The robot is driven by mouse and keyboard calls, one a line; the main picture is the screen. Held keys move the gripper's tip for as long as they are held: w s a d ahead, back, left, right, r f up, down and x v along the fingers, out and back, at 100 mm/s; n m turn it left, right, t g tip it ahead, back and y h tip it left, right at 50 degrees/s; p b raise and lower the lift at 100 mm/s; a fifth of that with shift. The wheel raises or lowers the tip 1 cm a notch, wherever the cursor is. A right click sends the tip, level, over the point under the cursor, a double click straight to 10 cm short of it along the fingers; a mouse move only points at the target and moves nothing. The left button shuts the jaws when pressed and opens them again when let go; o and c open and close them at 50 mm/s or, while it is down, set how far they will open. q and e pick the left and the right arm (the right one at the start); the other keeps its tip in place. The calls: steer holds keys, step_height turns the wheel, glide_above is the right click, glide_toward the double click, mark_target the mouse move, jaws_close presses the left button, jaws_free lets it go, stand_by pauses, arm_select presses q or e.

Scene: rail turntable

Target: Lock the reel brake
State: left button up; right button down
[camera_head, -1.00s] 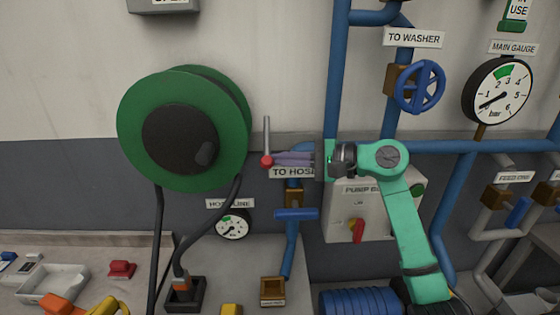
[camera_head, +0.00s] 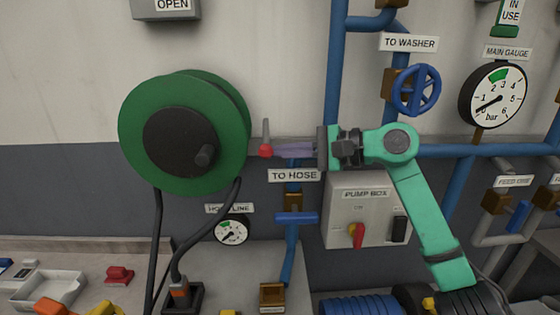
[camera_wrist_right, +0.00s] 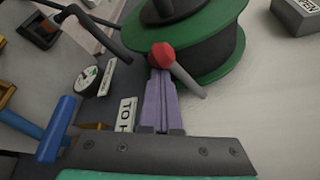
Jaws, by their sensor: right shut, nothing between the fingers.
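The green hose reel (camera_head: 230,120) with its black hub hangs on the wall at the left. Right of it, a short grey lever (camera_head: 266,131) with a red knob (camera_head: 265,151) at its lower end stands out from the wall. In the right wrist view, the red knob (camera_wrist_right: 161,55) is just beyond the fingertips and the grey lever (camera_wrist_right: 186,79) slants down right from it. My right gripper (camera_head: 280,150) is shut and empty, its tips at the knob's right side; whether they touch it I cannot tell. My left gripper is not in view.
The hose line gauge (camera_head: 232,230) and a blue valve handle (camera_head: 297,217) are below. The pump box (camera_head: 340,230) is beneath my right arm. Blue pipes run right and up. A white tray (camera_head: 45,287) and small parts lie on the bench at lower left.

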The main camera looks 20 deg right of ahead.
steer(key=shift+s+a+r+m+g+p, duration=0.15)
steer(key=shift+s+r+m+p, duration=0.1)
steer(key=shift+r, duration=0.45)
steer(key=shift+s+d+r+m+g+p, duration=0.15)
steer(key=shift+r+m+p, duration=0.1)
steer(key=shift+r, duration=0.45)
steer(key=shift+a, duration=0.1)
steer(key=shift+r, duration=0.15)
